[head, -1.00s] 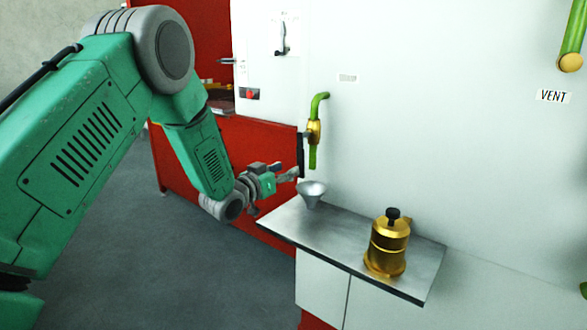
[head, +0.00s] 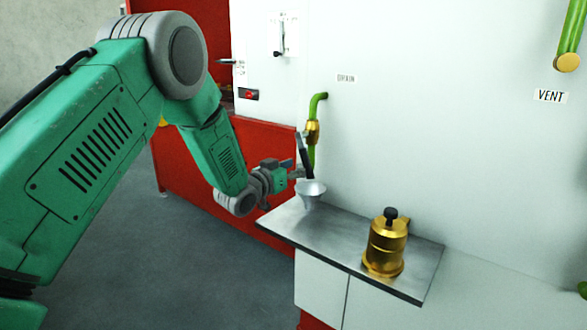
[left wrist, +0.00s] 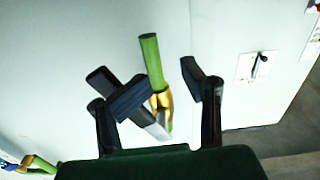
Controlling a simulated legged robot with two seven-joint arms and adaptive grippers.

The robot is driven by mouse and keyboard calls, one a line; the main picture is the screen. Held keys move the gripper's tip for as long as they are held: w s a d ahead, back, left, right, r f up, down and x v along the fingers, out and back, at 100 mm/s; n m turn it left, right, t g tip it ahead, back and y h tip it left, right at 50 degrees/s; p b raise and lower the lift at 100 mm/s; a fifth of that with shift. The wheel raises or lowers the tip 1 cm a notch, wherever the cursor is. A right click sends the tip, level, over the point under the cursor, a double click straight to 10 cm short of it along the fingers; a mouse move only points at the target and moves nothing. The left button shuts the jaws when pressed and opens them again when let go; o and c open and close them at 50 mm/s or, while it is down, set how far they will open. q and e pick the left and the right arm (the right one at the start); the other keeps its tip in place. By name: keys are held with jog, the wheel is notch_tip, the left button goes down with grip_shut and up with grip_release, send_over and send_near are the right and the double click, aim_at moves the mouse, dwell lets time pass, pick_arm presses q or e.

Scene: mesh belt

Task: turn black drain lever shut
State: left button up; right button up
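The black drain lever (head: 304,152) hangs tilted beside the brass drain valve (head: 312,132) on the green pipe (head: 320,100), under the DRAIN label. In the left wrist view, the lever (left wrist: 101,80) runs slantwise to the brass valve (left wrist: 162,100), partly hidden by the left-hand finger. My left gripper (head: 297,173) is at the lever, just above the funnel. In the left wrist view my left gripper (left wrist: 164,88) has its fingers apart, with the green pipe showing between them. One finger looks against the lever; contact is not certain. My right gripper is not in view.
A metal funnel (head: 311,189) stands on the steel shelf (head: 345,233) below the pipe. A brass pot with a black knob (head: 386,245) stands further right. A green vent pipe (head: 574,35) is at upper right. Red cabinets (head: 225,165) are behind my arm.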

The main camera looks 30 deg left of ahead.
pick_arm(q)
jog(key=d, duration=0.1)
jog(key=d+r, duration=0.1)
jog(key=d, duration=0.1)
jog(key=shift+s+d+r, duration=0.15)
jog(key=shift+d+r, duration=0.15)
jog(key=shift+d, duration=0.05)
jog(key=s, duration=0.2)
jog(key=s+a+p, duration=0.1)
jog(key=s, duration=0.1)
jog(key=shift+s+f, duration=0.15)
jog(key=shift+s, duration=0.15)
jog(key=shift+s+d, duration=0.15)
jog(key=shift+s, duration=0.45)
jog(key=p, duration=0.2)
send_near(305, 165)
jog(key=shift+s+a+f, duration=0.1)
jog(key=shift+s+a, duration=0.15)
jog(key=shift+s, duration=0.65)
jog(key=shift+s+a, duration=0.25)
jog(key=shift+s, duration=0.6)
jog(key=shift+s+a+f, duration=0.1)
jog(key=shift+s+a, duration=0.1)
jog(key=shift+s, duration=0.7)
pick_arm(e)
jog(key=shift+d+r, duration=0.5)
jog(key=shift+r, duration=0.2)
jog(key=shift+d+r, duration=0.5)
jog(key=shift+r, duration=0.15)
